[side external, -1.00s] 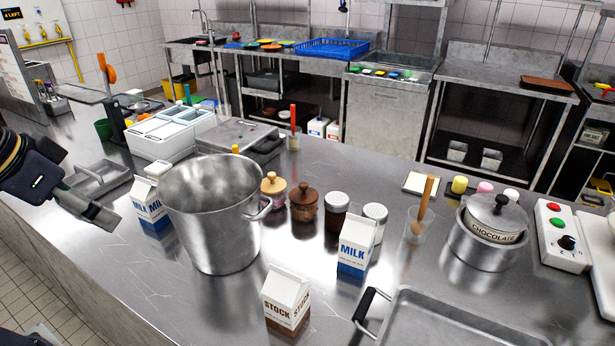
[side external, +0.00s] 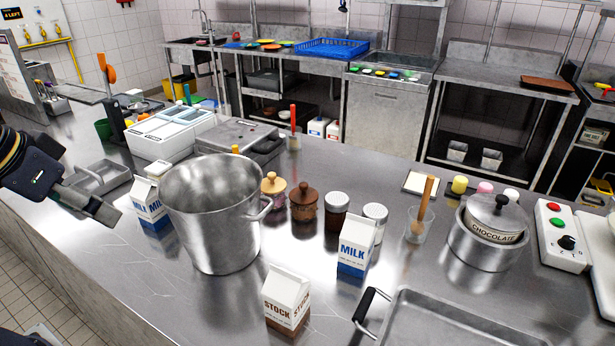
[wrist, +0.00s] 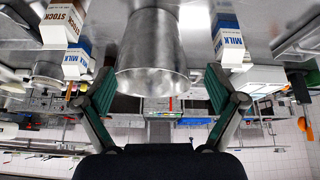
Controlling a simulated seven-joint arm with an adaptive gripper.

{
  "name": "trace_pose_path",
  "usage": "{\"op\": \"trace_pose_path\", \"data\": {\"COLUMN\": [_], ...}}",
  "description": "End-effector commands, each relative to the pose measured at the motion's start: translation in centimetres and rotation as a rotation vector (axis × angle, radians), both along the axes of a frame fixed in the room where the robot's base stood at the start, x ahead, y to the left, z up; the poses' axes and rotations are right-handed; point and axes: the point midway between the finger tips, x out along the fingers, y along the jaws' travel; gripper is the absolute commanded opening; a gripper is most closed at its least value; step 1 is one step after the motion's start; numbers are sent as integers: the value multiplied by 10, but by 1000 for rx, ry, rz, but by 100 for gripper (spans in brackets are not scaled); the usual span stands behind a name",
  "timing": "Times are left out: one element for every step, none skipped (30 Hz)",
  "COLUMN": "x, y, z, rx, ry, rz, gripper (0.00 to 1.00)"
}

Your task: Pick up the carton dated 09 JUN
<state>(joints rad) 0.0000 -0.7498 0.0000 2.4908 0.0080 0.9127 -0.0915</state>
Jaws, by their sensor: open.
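A white-and-blue milk carton (side external: 356,245) stands right of the pot in the side view. A white-and-brown stock carton (side external: 287,298) stands at the front. At least one more milk carton (side external: 150,207) stands left of the pot, partly hidden. In the wrist view, which looks upside down, the stock carton (wrist: 62,24) and a milk carton (wrist: 77,60) are at left, and another milk carton (wrist: 228,43) is at right. I cannot read a date on any carton. My gripper (wrist: 158,88) is open and empty, at the left edge of the side view (side external: 105,211), apart from the cartons.
A tall steel pot (side external: 212,225) stands between the left and right cartons and fills the middle of the wrist view. Lidded jars (side external: 304,203), shakers (side external: 374,222) and a chocolate pot (side external: 490,235) stand to its right. A metal tray (side external: 450,322) lies at front right. The front-left counter is clear.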

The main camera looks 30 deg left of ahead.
Motion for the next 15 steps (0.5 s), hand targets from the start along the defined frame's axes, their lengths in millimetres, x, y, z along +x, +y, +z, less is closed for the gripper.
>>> {"op": "trace_pose_path", "data": {"x": [9,16,28,38,49,66,80,93,112,126,142,162,177,192,211], "y": [3,4,5,5,3,-1,-5,-10,-18,-26,-35,-50,-62,-76,-97], "z": [21,32,47,58,68,82,90,98,107,112,116,120,121,120,117], "rx": [-17,-29,-44,-55,-69,-83,-92,-101,-110,-118,-123,-126,-130,-129,-126], "ry": [-43,-59,-72,-79,-82,-86,-86,-84,-82,-79,-74,-67,-62,-56,-47], "rz": [52,85,120,142,161,182,194,204,214,219,223,224,223,220,211], "gripper": [94,94,94,94,94,94,94,94,94,94,94,94,94,94,94]}}
